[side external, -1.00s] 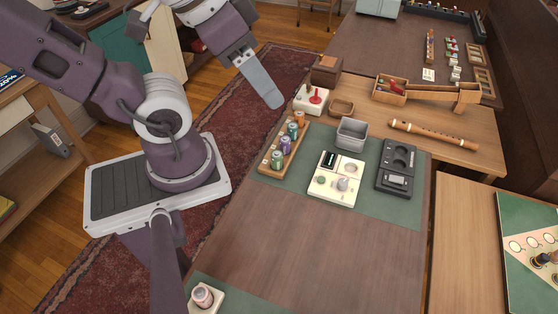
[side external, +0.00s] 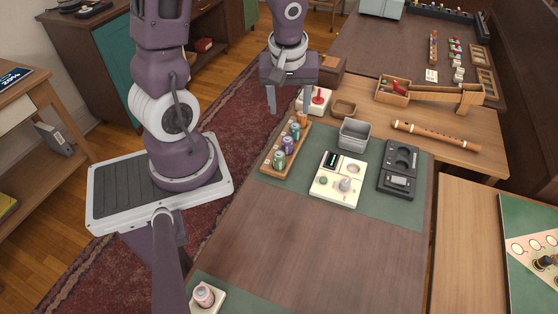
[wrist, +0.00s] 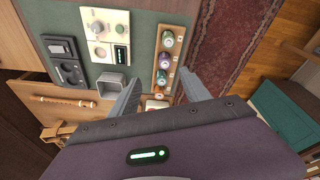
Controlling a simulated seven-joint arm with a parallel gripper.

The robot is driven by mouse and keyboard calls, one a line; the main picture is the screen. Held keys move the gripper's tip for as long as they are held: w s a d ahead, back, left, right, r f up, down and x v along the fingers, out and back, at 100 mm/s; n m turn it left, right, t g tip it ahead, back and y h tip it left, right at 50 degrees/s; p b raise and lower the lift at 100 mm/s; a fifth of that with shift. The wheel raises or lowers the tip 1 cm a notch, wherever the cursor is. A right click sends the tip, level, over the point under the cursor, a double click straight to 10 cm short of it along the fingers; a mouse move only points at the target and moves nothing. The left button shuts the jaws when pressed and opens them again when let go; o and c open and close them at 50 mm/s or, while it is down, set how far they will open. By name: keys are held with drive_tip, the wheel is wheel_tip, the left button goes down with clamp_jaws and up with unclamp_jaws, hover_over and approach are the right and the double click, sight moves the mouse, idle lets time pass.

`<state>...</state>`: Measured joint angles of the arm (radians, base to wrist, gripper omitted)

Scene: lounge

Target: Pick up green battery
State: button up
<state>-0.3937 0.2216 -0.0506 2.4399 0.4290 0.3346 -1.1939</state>
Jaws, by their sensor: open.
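A green battery (side external: 279,160) stands upright at the near end of a wooden rack (side external: 266,172) on the green mat; it also shows in the wrist view (wrist: 168,38). A purple battery (side external: 287,145), a teal-looking battery (side external: 295,131) and an orange battery (side external: 303,119) stand behind it in the same row. My gripper (side external: 289,100) is open and empty, pointing down above and beyond the rack's far end, apart from the batteries. In the wrist view, its fingers (wrist: 164,76) straddle the far end of the row in the picture, with the green battery farther up.
A grey bin (side external: 354,133), a cream panel with dials (side external: 336,180) and a dark device (side external: 398,168) stand right of the rack. A white box with a red knob (side external: 318,101) is close to my gripper.

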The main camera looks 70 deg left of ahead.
sight(279, 154)
drive_tip(key=f+n, duration=0.2)
drive_tip(key=f, duration=0.1)
drive_tip(key=s+f+n+g+h, duration=0.1)
drive_tip(key=f, duration=0.3)
drive_tip(key=a+f+n+h, duration=0.1)
drive_tip(key=f+n, duration=0.1)
drive_tip(key=f, duration=0.2)
drive_tip(key=shift+s+f+n, duration=0.15)
drive_tip(key=shift+s+n, duration=0.15)
drive_tip(key=shift+s, duration=0.1)
drive_tip(key=f, duration=0.6)
drive_tip(key=shift+a+f, duration=0.35)
drive_tip(key=shift+f, duration=0.05)
clamp_jaws()
